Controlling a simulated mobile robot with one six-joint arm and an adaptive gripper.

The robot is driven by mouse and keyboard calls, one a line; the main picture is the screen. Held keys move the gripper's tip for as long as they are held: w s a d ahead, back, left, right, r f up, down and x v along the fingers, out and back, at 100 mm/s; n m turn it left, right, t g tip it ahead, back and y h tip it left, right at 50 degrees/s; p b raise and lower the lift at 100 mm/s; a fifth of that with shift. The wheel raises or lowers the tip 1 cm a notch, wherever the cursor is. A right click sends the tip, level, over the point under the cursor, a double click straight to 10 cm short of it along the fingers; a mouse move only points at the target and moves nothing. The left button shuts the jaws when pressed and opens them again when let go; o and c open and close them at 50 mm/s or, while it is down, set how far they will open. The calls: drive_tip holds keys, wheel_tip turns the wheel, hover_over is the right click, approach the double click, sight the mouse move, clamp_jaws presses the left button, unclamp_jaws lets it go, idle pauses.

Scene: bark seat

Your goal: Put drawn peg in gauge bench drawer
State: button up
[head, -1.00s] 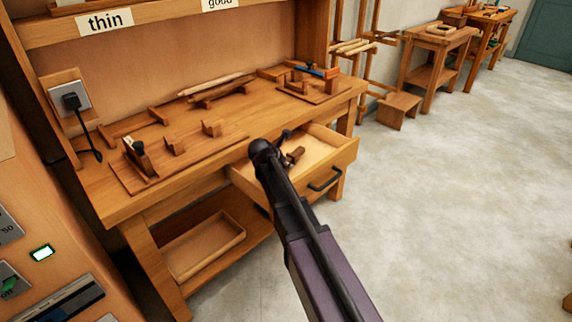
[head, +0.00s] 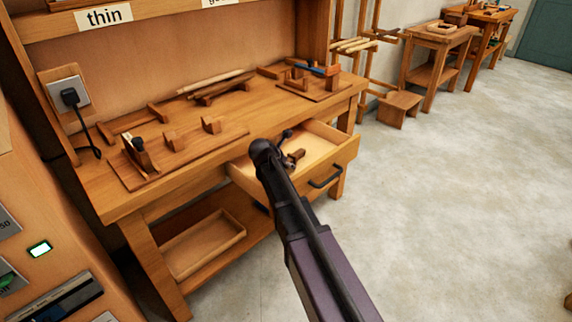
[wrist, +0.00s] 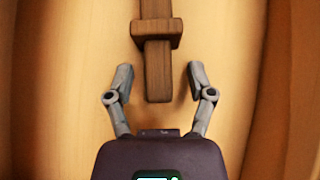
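The gauge bench drawer (head: 333,157) is pulled open below the bench top in the head view. A dark brown wooden piece (head: 295,157), which looks like the peg, shows inside it, partly hidden by my arm. In the wrist view the peg (wrist: 158,85) is a square bar with a wider collar, lying on pale wood. My gripper (wrist: 159,74) is open, one finger on each side of the bar's near end, with a gap on both sides. In the head view my arm hides most of the gripper.
The bench top (head: 120,200) bears a wooden fixture (head: 175,142), a light rod (head: 217,82) and a blue-topped fixture (head: 318,72). A shallow tray (head: 205,245) sits on the lower shelf. The drawer's black handle (head: 325,178) sticks out. Floor at right is clear.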

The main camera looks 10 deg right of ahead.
drive_tip(key=shift+r, duration=0.1)
wheel_tip(320, 180, up, 9)
drive_tip(key=p, duration=0.9)
drive_tip(key=s+d+r+p, duration=0.1)
drive_tip(key=s+r+p, duration=0.5)
drive_tip(key=r+p, duration=0.3)
drive_tip(key=s+d+r+p, duration=0.1)
drive_tip(key=s+r+p, duration=0.6)
drive_tip(key=r+p, duration=0.3)
drive_tip(key=shift+r+m+p, duration=0.2)
drive_tip(key=shift+m+p, duration=0.15)
drive_tip(key=shift+m, duration=0.05)
idle(0.5)
drive_tip(key=shift+s+d, duration=0.1)
idle(0.4)
drive_tip(key=s+f+m+g+y, duration=0.2)
drive_tip(key=s+m, duration=0.5)
drive_tip(key=m, duration=0.6)
drive_tip(key=s+d+f+m+g+y, duration=0.1)
drive_tip(key=s+f+m+g+y, duration=0.2)
drive_tip(key=s+m, duration=0.5)
drive_tip(key=m+g+y, duration=0.1)
drive_tip(key=m, duration=0.4)
drive_tip(key=shift+s+d+f, duration=0.15)
drive_tip(key=shift+s, duration=0.05)
